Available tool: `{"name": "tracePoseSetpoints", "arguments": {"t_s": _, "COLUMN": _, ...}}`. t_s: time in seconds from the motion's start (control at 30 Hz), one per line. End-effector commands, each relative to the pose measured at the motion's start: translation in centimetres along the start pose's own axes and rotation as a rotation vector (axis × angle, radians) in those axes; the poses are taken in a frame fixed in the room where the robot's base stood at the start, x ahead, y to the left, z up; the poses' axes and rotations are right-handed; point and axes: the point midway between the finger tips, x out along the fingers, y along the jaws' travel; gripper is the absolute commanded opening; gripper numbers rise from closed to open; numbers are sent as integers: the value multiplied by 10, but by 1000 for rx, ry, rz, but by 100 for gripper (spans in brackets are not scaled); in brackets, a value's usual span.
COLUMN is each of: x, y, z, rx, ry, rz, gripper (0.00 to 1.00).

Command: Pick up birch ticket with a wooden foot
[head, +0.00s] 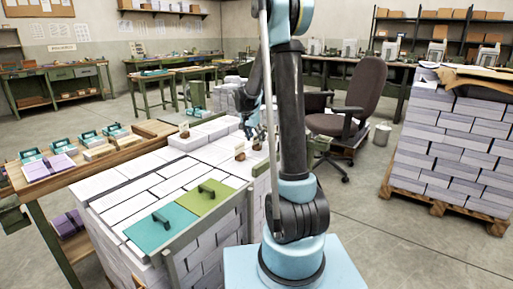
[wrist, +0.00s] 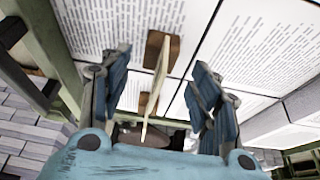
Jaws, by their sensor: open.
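Small upright tickets on brown wooden feet stand on top of the white paper stack in the head view: one at the left (head: 184,131), one in the middle (head: 239,151) and one at the right (head: 257,142), close to my gripper (head: 250,130). In the wrist view a pale birch ticket (wrist: 160,80), seen nearly edge-on, stands with brown wooden foot parts (wrist: 168,48) beside it. My gripper (wrist: 157,88) is open, with one blue-grey finger on each side of the ticket. Gaps show between the ticket and both fingers. My arm hides part of the stack in the head view.
A teal panel (head: 161,228) and a green panel (head: 208,198), each with a dark handle, lie on the stack's near end. A bench with teal devices (head: 62,148) is at left. An office chair (head: 358,100) and a pallet stack (head: 455,150) stand at right.

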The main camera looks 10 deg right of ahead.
Motion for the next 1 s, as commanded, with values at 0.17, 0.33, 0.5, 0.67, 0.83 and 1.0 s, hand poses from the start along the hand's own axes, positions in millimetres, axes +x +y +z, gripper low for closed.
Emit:
{"name": "tracePoseSetpoints", "arguments": {"t_s": 0.17, "x": 25, "y": 1, "z": 3, "rx": 1, "ry": 0, "rz": 0, "gripper": 57}}
{"name": "tracePoseSetpoints", "arguments": {"t_s": 0.33, "x": 39, "y": 1, "z": 3, "rx": 1, "ry": 0, "rz": 1, "gripper": 57}}
{"name": "tracePoseSetpoints", "arguments": {"t_s": 0.5, "x": 42, "y": 1, "z": 3, "rx": 1, "ry": 0, "rz": 0, "gripper": 57}}
{"name": "tracePoseSetpoints", "arguments": {"t_s": 0.67, "x": 42, "y": 1, "z": 3, "rx": 1, "ry": 0, "rz": 0, "gripper": 50}}
{"name": "tracePoseSetpoints", "arguments": {"t_s": 0.83, "x": 42, "y": 1, "z": 3, "rx": 1, "ry": 0, "rz": 0, "gripper": 11}}
{"name": "tracePoseSetpoints", "arguments": {"t_s": 1.0, "x": 42, "y": 1, "z": 3, "rx": 1, "ry": 0, "rz": 0, "gripper": 11}}
